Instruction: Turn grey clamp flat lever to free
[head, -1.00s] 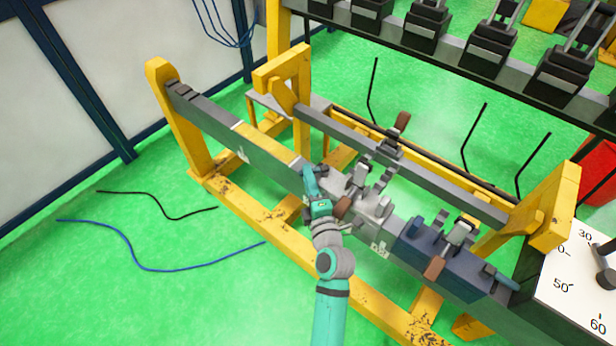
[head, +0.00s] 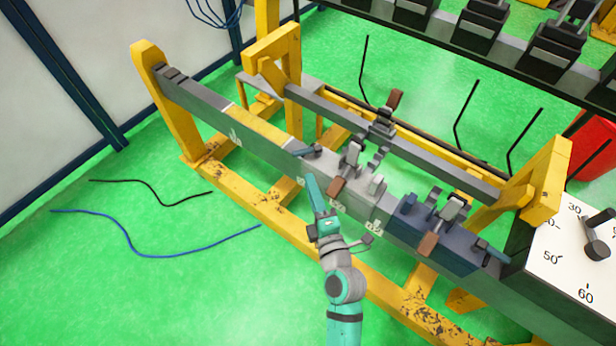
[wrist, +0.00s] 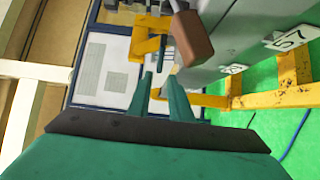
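The grey clamp (head: 362,192) sits on the front grey rail, left of the blue clamp. Its flat lever (head: 308,151) sticks out at the clamp's left end, angled across the rail. A brown-tipped handle (head: 336,187) stands on the same clamp. My gripper (head: 312,182) is just in front of the rail, below the flat lever in the picture and apart from it. In the wrist view my gripper (wrist: 161,84) has its two teal fingers spread with nothing between them. A brown handle (wrist: 193,38) is close beyond the right finger; the flat lever is not clear there.
The blue clamp (head: 437,232) stands further right on the rail, with its own brown handle (head: 428,244) and flat lever (head: 494,251). A second rail (head: 340,121) with a brown-tipped clamp runs behind. Yellow frame beams (head: 250,205) surround the rails.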

